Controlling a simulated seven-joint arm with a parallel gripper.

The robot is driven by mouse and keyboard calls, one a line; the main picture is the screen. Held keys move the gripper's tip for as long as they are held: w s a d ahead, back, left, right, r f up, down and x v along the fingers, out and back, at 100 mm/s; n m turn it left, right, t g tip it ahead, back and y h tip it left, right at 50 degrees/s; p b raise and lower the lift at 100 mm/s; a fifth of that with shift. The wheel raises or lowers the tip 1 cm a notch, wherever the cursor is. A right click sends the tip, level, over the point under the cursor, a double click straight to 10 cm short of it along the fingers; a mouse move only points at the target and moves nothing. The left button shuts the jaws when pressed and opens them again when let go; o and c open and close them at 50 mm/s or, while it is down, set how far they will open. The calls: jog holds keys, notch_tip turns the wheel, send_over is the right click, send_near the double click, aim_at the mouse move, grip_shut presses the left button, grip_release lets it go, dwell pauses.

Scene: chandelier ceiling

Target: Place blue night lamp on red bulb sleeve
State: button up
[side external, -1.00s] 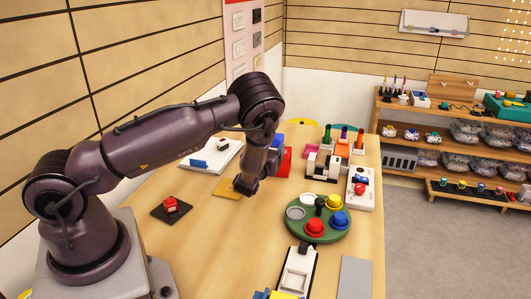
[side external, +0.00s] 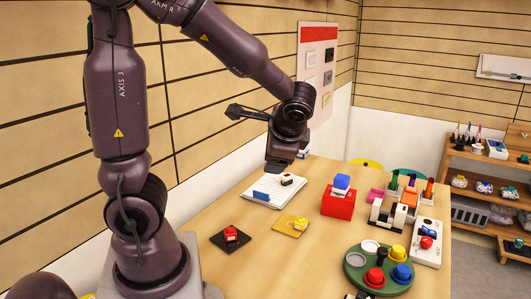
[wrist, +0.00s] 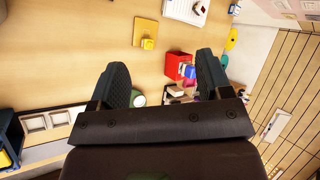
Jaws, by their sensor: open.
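A blue block-like piece with a white part (side external: 342,182), which looks like the blue night lamp, sits on top of a red box (side external: 338,204), probably the red bulb sleeve. The wrist view shows the blue piece (wrist: 189,72) and the red box (wrist: 174,64) between the fingers in the picture, well beyond them. I cannot tell how the blue piece is seated. My gripper (side external: 280,166) is raised above the table near the white pad, left of the red box. Its jaws (wrist: 163,78) are open and empty.
A yellow piece (side external: 299,224) is on a yellow mat and a red piece (side external: 231,234) on a black mat. A white pad (side external: 268,201) holds small pieces. A green round tray (side external: 360,284) with coloured knobs and a rack of coloured pegs (side external: 392,206) stand right. Bare table lies between.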

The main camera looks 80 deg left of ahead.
jog(key=s+d+r+n+t+h, duration=0.1)
jog(key=s+d+r+t+h, duration=0.2)
jog(key=d, duration=0.4)
jog(key=s+d+r+n+t+h, duration=0.2)
jog(key=s+d+r+h, duration=0.1)
jog(key=d+h, duration=0.2)
jog(key=shift+d+t, duration=0.4)
jog(key=shift+d, duration=0.7)
jog(key=shift+r, duration=0.1)
